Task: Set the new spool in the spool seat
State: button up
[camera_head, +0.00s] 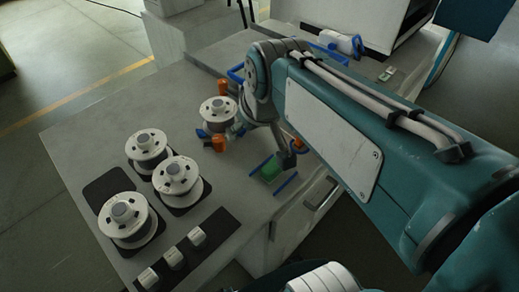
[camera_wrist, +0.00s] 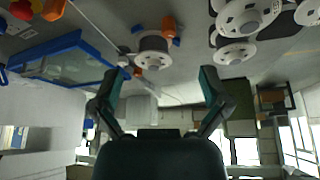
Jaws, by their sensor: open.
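A white spool (camera_head: 218,112) stands upright at the back of the bench between two orange parts, apparently in the spool seat. It also shows in the wrist view (camera_wrist: 153,47), ahead of my gripper (camera_wrist: 162,80). My gripper is open, with nothing between its fingers. Its fingers are near that spool and apart from it. Three more white spools stand at the left: a back one (camera_head: 146,146), a middle one (camera_head: 177,177) and a front one (camera_head: 127,216). I cannot tell which spool is the new one. My wrist and arm hide part of the bench beside the seat.
A bare dark pad (camera_head: 106,187) lies beside the three spools. Several small white blocks (camera_head: 173,258) sit on a dark strip at the front. A green part (camera_head: 270,170) lies between blue bars right of the seat. Bare bench (camera_head: 85,140) is free at the back left.

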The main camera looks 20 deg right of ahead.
jog(key=s+f+m, duration=0.1)
jog(key=s+f, duration=0.2)
jog(key=s, duration=0.4)
jog(key=shift+s+f, duration=0.15)
jog(key=shift+s, duration=0.15)
jog(key=c, duration=0.5)
jog(key=shift+d, duration=0.1)
jog(key=shift+c, duration=0.2)
